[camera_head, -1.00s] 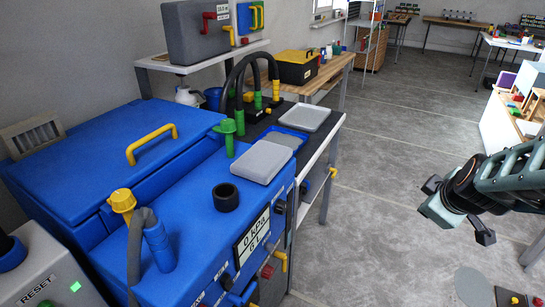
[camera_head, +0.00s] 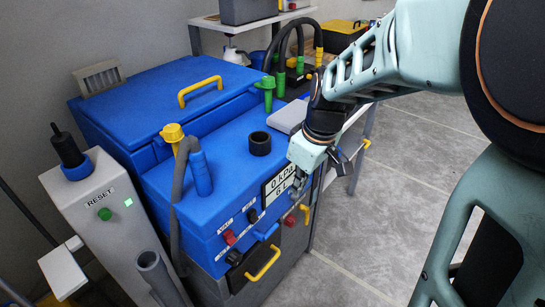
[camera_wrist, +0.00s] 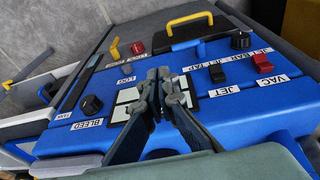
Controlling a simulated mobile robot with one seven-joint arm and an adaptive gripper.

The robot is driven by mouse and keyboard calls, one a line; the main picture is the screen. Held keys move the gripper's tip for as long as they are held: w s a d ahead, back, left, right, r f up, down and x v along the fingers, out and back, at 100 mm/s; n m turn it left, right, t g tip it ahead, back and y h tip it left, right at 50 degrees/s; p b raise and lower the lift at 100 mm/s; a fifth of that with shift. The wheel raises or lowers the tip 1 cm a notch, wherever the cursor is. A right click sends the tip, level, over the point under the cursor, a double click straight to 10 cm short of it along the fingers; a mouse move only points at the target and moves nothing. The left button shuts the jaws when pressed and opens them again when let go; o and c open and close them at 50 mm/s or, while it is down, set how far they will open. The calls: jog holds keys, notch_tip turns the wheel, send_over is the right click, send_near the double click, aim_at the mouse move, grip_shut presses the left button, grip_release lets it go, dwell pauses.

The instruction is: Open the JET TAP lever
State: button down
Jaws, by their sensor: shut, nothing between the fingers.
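The blue machine (camera_head: 215,205) has controls and labels on its front. A blue bar-like lever (camera_head: 266,232) sticks out there, between the switches and a yellow handle; its label is unreadable in the head view.
A red switch (camera_wrist: 263,62), a black switch (camera_wrist: 217,73) and a black knob (camera_wrist: 240,40) lie close to the label. The yellow handle (camera_head: 262,265) juts out below. A grey RESET console (camera_head: 115,215) stands left. Open floor (camera_head: 395,190) lies right.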

aim_at(274, 227)
jog(key=s+a, duration=0.1)
jog(key=a, duration=0.2)
jog(key=shift+s+g, duration=0.4)
jog(key=shift+f, duration=0.1)
jog(key=f+b, duration=0.1)
jog(key=f, duration=0.3)
jog(key=w+a+f+b, duration=0.1)
jog(key=f, duration=0.4)
jog(key=a+f+b, duration=0.1)
jog(key=f+b, duration=0.1)
jog(key=f, duration=0.2)
jog(key=shift+w+a+f, duration=0.1)
jog(key=shift+w+f, duration=0.2)
jog(key=shift+w, duration=0.05)
